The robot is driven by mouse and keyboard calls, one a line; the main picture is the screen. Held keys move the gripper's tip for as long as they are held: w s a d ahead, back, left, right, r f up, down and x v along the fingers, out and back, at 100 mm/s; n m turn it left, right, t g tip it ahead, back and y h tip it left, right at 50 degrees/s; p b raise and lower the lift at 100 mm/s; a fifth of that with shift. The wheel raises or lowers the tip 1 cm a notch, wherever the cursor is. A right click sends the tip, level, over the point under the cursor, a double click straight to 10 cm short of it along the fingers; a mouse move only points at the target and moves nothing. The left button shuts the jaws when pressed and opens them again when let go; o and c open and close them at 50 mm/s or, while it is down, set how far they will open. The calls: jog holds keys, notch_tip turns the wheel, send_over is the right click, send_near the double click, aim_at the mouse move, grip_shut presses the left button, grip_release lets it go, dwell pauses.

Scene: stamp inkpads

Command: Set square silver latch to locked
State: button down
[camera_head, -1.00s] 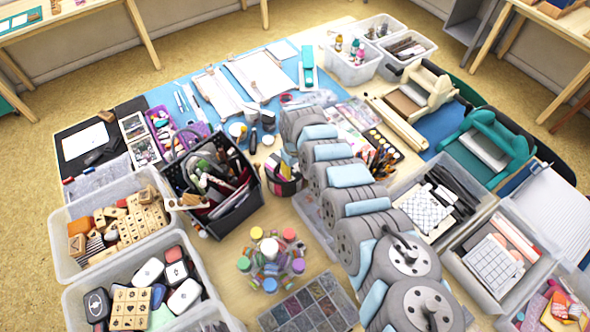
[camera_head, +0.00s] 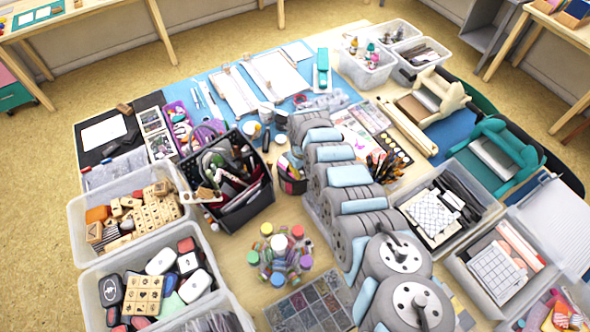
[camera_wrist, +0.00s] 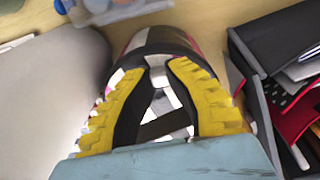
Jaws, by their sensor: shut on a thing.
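I cannot make out a square silver latch in either view. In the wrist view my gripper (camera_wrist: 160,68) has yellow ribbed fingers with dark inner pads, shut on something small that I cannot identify. The pale and dark pieces between the fingers are unclear. Just beyond the fingers is a round cup (camera_wrist: 166,35) with a dark rim. In the head view my arm reaches over the middle of the table, and my gripper is not clearly seen there.
A black basket (camera_head: 262,199) of tools and notebooks stands beside the cup; its edge also shows in the wrist view (camera_wrist: 262,110). Clear bins (camera_head: 150,257) of stamps and inkpads stand at the front left. Bottles (camera_head: 280,255) cluster at the front. Bins, papers and rollers crowd the rest.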

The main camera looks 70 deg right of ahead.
aim_at(302, 172)
jog(key=shift+f, duration=0.1)
jog(key=c, duration=1)
grip_release()
notch_tip(302, 172, up, 8)
jog(key=shift+d+r, duration=0.1)
jog(key=shift+r, duration=1.95)
